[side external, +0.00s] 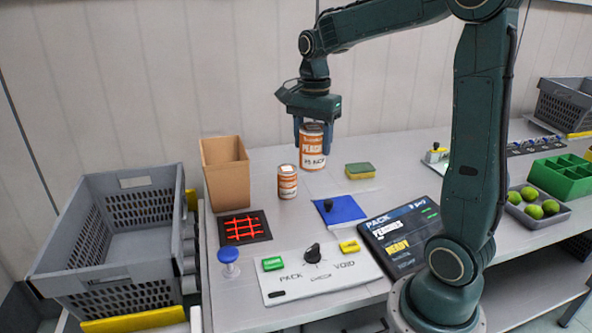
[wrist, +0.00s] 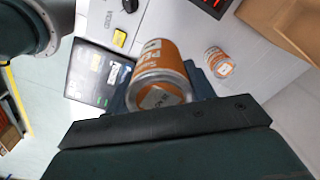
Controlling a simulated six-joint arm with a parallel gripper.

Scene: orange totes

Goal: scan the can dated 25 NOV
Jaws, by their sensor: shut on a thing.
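My gripper (side external: 312,138) is shut on an orange and white can (side external: 314,157), with a finger on each side. The can is upright, and its dark date print is too small to read surely. I cannot tell if its base touches the table. In the wrist view the same can (wrist: 165,62) shows its metal end towards the camera. A second, smaller-looking orange and white can (side external: 287,183) stands on the table, left of and nearer than the held one; it also shows in the wrist view (wrist: 218,63). A black pad with a glowing red grid (side external: 243,227) lies left of it.
A cardboard box (side external: 224,172) stands behind the red grid. A yellow-green sponge (side external: 360,171) and a blue mat (side external: 339,210) lie to the right. A panel with a knob (side external: 318,272) and a PACK screen reading READY (side external: 402,236) are in front. A grey crate (side external: 110,240) stands left.

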